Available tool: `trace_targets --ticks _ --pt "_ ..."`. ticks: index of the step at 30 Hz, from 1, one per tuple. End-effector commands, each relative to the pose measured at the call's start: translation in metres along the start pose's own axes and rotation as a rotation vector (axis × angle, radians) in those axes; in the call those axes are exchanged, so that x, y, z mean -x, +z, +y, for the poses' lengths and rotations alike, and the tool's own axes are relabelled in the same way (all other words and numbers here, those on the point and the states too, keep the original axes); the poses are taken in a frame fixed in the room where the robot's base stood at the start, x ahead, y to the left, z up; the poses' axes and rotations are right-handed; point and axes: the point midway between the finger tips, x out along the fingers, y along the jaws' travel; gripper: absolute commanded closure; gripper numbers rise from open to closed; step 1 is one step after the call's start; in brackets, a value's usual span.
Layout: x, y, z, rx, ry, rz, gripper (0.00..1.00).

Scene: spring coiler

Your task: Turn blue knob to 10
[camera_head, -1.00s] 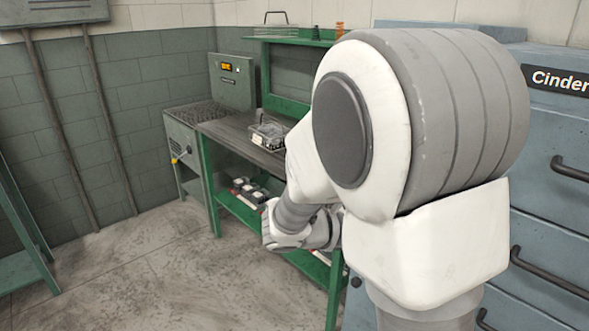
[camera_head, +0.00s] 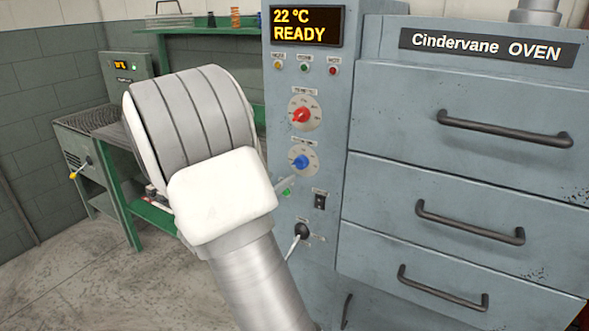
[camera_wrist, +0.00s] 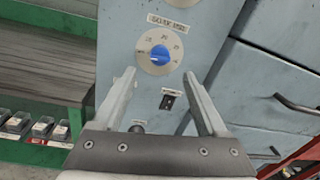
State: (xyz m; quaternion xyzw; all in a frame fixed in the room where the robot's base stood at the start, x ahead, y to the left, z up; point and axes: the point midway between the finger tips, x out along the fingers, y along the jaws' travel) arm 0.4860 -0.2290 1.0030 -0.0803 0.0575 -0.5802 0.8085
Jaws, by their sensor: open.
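The blue knob (camera_head: 299,162) sits on a round white dial on the oven's control panel, below a red knob (camera_head: 301,115). The wrist view shows the blue knob (camera_wrist: 159,54) on its dial, just beyond and above the gap between my fingers. The dial's numbers are too small to read surely. My gripper (camera_wrist: 161,82) is open and empty, its two fingers pointing at the panel, apart from the knob. In the head view my arm hides most of the gripper.
The oven display (camera_head: 306,26) reads 22 °C READY. A black switch (camera_head: 320,200) and a lever (camera_head: 301,232) are below the blue knob. Oven drawers with dark handles (camera_head: 470,222) stand to the right. A green workbench (camera_head: 150,215) is at left.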

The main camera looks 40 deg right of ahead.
Motion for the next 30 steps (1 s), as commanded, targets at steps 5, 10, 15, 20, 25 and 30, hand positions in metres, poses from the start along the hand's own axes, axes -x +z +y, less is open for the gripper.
trace_targets --ticks 5,10,15,20,25,30 --pt "-0.041 -0.002 -0.001 -0.002 -0.005 0.000 0.25" --pt "-0.068 -0.001 0.000 -0.002 -0.003 0.000 0.25" --pt "-0.083 0.000 0.000 -0.001 -0.001 0.000 0.25" --pt "-0.086 0.000 0.000 0.000 0.000 0.001 0.25" --pt "-0.086 0.000 0.000 -0.001 0.000 0.001 0.25" --pt "-0.086 0.000 0.000 -0.001 0.000 0.001 0.54"
